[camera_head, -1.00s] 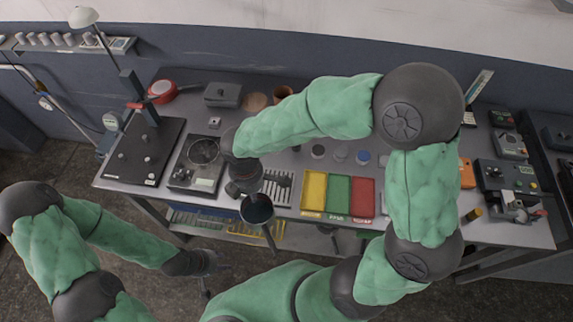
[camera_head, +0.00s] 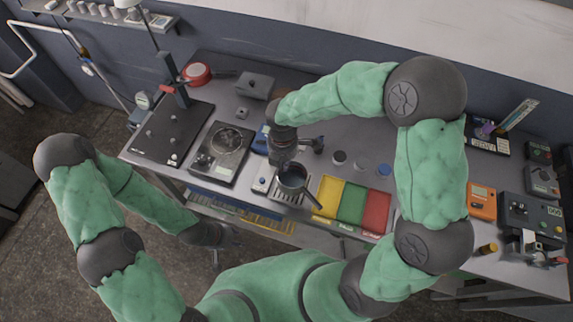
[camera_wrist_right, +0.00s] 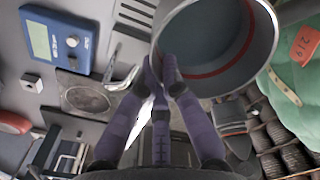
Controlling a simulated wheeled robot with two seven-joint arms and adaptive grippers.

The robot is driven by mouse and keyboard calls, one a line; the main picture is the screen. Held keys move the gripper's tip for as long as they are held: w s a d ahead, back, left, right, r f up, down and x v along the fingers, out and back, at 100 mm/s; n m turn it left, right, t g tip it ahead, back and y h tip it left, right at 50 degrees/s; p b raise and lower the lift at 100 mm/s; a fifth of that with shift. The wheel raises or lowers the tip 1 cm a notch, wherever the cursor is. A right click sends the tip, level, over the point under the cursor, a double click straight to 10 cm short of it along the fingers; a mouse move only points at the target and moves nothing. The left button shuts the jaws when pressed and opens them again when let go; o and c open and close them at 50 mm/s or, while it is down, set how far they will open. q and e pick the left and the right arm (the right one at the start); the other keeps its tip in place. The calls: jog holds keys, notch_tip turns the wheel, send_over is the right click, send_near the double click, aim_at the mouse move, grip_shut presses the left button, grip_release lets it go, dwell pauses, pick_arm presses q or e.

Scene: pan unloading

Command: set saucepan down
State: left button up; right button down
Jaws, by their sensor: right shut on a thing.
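The saucepan (camera_head: 293,177) is dark grey inside, with a metal wall and a handle pointing to the lower right in the head view. It appears over the slotted rack (camera_head: 277,193) at the table's front; I cannot tell whether it touches anything below. In the right wrist view the saucepan (camera_wrist_right: 262,62) fills the top middle, tilted to that camera. My right gripper (camera_wrist_right: 168,68) is shut on it at the near side of its rim. The arm partly hides this grip in the head view. My left gripper (camera_head: 228,237) hangs in front of the table, empty-looking, its fingers unclear.
A hotplate (camera_head: 207,168) with a round top stands left of the saucepan. Yellow (camera_head: 331,193), green (camera_head: 353,203) and red (camera_head: 376,212) trays lie close on its right. A blue device with a display (camera_wrist_right: 55,42) is beside it. Several small jars stand behind.

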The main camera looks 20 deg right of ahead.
jog(key=w+f, duration=0.1)
jog(key=f, duration=0.1)
jog(key=w+d+f, duration=0.1)
jog(key=f, duration=0.1)
jog(key=w+f, duration=0.1)
jog(key=f, duration=0.2)
jog(key=shift+d, duration=0.25)
jog(key=shift+s+r, duration=0.1)
jog(key=shift+r, duration=0.05)
jog(key=shift+f+b, duration=0.45)
jog(key=shift+f, duration=0.2)
jog(key=c, duration=1.7)
grip_release()
